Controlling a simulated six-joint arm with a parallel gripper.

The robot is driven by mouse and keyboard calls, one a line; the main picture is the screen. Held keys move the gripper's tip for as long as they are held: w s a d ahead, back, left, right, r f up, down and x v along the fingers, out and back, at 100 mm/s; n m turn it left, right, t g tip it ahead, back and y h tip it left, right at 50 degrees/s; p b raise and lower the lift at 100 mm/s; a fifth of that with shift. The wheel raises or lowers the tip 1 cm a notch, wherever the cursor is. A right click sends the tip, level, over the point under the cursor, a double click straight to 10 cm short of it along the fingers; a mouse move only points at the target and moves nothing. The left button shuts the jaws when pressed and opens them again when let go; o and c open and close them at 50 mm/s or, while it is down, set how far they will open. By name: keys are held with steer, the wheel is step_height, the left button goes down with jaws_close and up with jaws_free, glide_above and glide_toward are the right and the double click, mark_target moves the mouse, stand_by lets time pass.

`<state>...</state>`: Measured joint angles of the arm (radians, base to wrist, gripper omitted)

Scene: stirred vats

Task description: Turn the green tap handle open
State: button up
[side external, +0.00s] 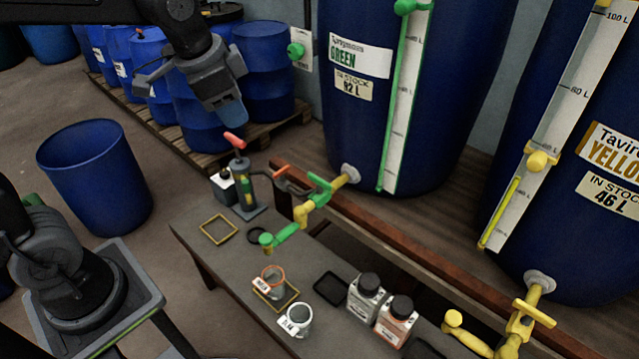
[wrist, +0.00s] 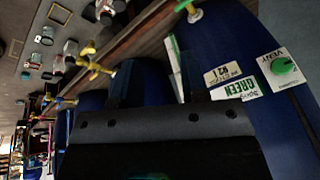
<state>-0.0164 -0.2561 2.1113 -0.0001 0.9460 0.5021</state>
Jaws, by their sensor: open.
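The green tap handle (side external: 319,183) sits on the brass tap at the foot of the blue vat labelled GREEN (side external: 415,95), above the bench. The tap's green-tipped spout (side external: 282,236) reaches out over the bench. My gripper (side external: 228,112) is up and to the left of the handle in the side view, clearly apart from it. It is open and I see nothing between its fingers. In the wrist view the two dark fingers of my gripper (wrist: 158,82) stand apart, with the GREEN vat (wrist: 225,45) to their right. A small green piece shows at the top edge, too cropped to tell.
An orange-topped hand pump (side external: 240,175) stands on the bench left of the tap. A cup (side external: 296,318), an orange-rimmed jar (side external: 272,282) and two bottles (side external: 367,295) stand nearer. A yellow tap (side external: 520,325) is at right. Blue drums (side external: 265,70) stand behind my gripper.

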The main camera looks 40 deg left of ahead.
steer(key=w+a+f+m+g, duration=0.1)
steer(key=w+f+m, duration=0.2)
steer(key=w, duration=0.4)
steer(key=w+f+m+g, duration=0.1)
steer(key=w+f+m, duration=0.2)
steer(key=w, duration=0.3)
steer(key=m+g, duration=0.2)
steer(key=m, duration=0.4)
glide_toward(319, 179)
step_height(319, 179, down, 12)
jaws_close()
